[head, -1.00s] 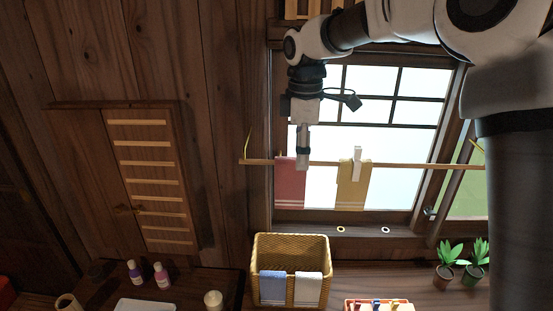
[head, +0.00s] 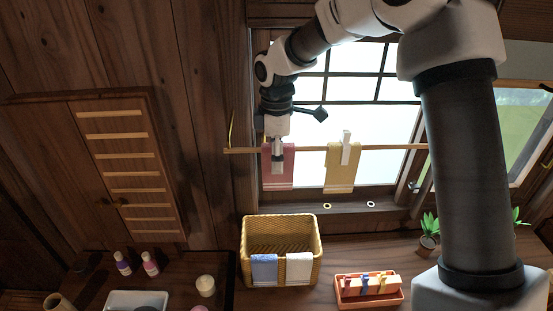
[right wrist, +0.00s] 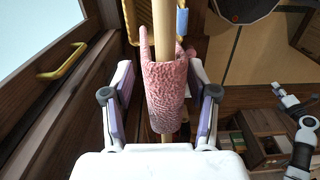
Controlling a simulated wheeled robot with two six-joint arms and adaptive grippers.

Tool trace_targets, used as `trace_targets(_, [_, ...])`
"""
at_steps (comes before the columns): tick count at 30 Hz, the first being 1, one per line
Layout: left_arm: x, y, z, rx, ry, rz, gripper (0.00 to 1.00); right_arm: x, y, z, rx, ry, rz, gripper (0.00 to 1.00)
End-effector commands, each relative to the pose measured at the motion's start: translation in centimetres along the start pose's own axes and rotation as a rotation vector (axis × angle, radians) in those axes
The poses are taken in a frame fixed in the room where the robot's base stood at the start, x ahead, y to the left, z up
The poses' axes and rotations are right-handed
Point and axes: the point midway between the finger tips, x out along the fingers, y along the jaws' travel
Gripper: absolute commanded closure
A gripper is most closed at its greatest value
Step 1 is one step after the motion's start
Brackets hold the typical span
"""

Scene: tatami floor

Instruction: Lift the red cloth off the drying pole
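The red cloth (head: 284,181) hangs folded over the bamboo drying pole (head: 390,147) in front of the window, near the pole's left end. My right gripper (head: 277,168) points down at the cloth and overlaps its upper part in the head view. In the right wrist view the gripper (right wrist: 161,108) is open, with one finger on each side of the red cloth (right wrist: 166,85) and the pole (right wrist: 163,25). Gaps show between fingers and cloth. What seems to be my left gripper (right wrist: 284,92) shows small at the right of the wrist view; its finger state is unclear.
A yellow cloth (head: 340,172) hangs to the right under a white peg (head: 346,150). Below stand a wicker basket (head: 250,232) with small cloths over its rim, and an orange tray (head: 370,300) of pegs. A potted plant (head: 428,240) stands right.

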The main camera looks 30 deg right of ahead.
Motion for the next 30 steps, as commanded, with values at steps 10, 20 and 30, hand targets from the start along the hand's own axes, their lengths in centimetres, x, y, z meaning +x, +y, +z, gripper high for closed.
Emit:
trace_targets(10, [0.0,0.0,0.0,0.0,-0.001,0.0,0.6,-0.1,0.0,0.0,0.0,0.0,0.0,1.0])
trace_targets(20, [0.7,0.0,0.0,0.0,-0.001,0.0,0.6,-1.3,0.1,0.0,0.0,0.001,0.004,1.0])
trace_targets(30, [2.9,0.0,0.0,0.0,-0.001,0.0,0.6,-8.2,0.1,-0.1,0.001,0.003,0.006,1.0])
